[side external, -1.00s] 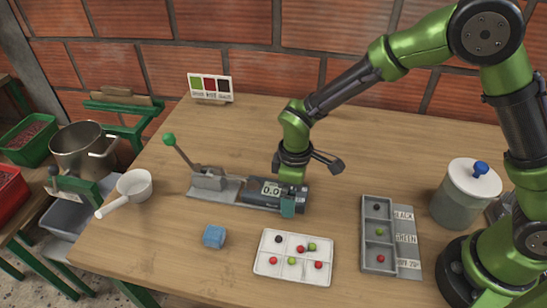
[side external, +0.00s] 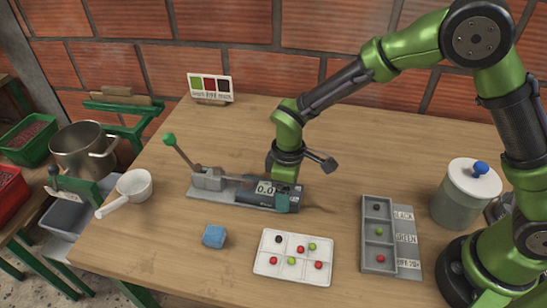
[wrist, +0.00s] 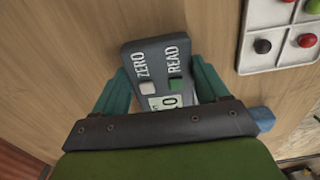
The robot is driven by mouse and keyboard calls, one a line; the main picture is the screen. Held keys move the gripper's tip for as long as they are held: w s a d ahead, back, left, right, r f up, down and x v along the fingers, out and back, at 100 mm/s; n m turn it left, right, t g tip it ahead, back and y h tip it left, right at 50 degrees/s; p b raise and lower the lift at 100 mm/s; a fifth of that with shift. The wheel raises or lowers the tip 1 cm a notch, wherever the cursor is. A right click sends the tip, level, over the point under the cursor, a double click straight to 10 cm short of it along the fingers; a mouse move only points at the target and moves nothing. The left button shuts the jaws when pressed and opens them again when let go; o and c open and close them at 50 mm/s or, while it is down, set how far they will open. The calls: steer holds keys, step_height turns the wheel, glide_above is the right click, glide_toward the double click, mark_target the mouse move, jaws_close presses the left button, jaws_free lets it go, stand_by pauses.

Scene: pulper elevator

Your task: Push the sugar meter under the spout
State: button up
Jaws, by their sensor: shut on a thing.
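The sugar meter (side external: 265,188) is a dark grey box with a 0.0 display. It lies on the table at the right end of a grey lever press (side external: 208,181) with a green knob. In the wrist view the meter (wrist: 158,62) shows a ZERO and a READ button between my two teal fingers. My gripper (side external: 284,200) points down and is shut on the meter; it also shows in the wrist view (wrist: 160,88). The spout is hard to make out at this size. I cannot tell whether the meter's far end is under it.
A blue cube (side external: 214,236) and a white tray (side external: 271,268) of coloured berries lie in front. A grey sorting tray (side external: 371,268) and a lidded jar (side external: 463,212) stand at the right. A white scoop (side external: 133,185) lies left of the press.

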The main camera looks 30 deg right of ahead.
steer(key=o, duration=1.2)
step_height(320, 180, up, 17)
steer(key=s+d+r+m+t+y, duration=0.1)
steer(key=s+d+r+m+t, duration=0.2)
steer(key=s+d+m, duration=0.3)
steer(key=s+d+r+m+t+y, duration=0.1)
steer(key=s+d+r+m+t, duration=0.2)
steer(key=s+d+m, duration=0.3)
steer(key=s+d+t, duration=0.1)
steer(key=s+d, duration=0.2)
steer(key=d, duration=0.1)
steer(key=shift+s+r+m, duration=0.25)
steer(key=shift+r+m, duration=0.05)
